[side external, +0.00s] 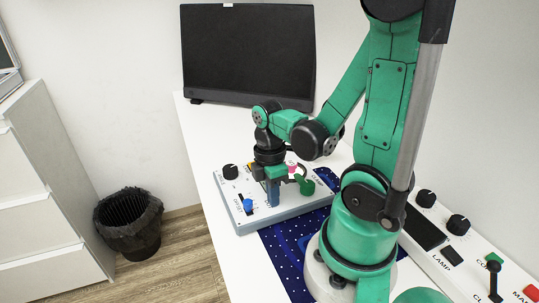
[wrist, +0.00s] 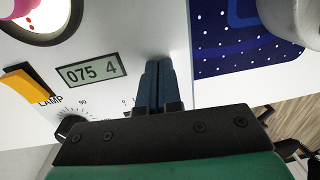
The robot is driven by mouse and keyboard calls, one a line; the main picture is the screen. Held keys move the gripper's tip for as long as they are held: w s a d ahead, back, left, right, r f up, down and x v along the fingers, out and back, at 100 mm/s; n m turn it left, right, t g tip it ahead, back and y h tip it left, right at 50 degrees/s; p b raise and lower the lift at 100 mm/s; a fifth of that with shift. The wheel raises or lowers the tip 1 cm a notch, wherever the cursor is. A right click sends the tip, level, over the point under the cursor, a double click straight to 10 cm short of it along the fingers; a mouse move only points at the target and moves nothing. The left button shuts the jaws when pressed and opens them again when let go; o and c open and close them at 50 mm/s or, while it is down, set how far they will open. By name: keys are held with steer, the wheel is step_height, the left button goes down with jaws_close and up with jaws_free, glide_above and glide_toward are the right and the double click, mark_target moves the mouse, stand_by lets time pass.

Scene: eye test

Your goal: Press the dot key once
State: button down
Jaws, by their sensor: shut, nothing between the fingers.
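I cannot make out a key marked with a dot in either view; my gripper and arm hide part of the white control panel (side external: 237,190). The panel also shows in the wrist view (wrist: 110,25), with a grey display (wrist: 91,71) that appears to read "075 4". My gripper (side external: 273,203) points down over the panel, its blue fingers together and empty. In the wrist view the fingertips (wrist: 159,64) are right of the display. I cannot tell whether they touch the panel.
The panel carries a black knob (side external: 230,172), a blue knob (side external: 248,205), a pink part (side external: 292,167) and a yellow-and-black rocker (wrist: 27,83). A blue dotted mat (side external: 285,255) lies beside it. A second panel (side external: 455,262) stands right; a monitor (side external: 248,52) stands behind.

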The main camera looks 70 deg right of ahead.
steer(key=shift+f+t, duration=0.25)
steer(key=shift+t, duration=0.15)
steer(key=shift+g, duration=0.4)
steer(key=shift+w+d+r, duration=0.1)
steer(key=shift+w+r, duration=0.05)
steer(key=shift+r, duration=1.8)
steer(key=shift+w+d+r, duration=0.1)
steer(key=shift+w+r, duration=0.05)
steer(key=shift+r, duration=2.15)
steer(key=shift+r, duration=1.2)
stand_by(0.4)
steer(key=w+a+m+t, duration=0.8)
steer(key=m, duration=0.1)
steer(key=shift+w+a+r, duration=0.2)
steer(key=shift+w+a, duration=0.1)
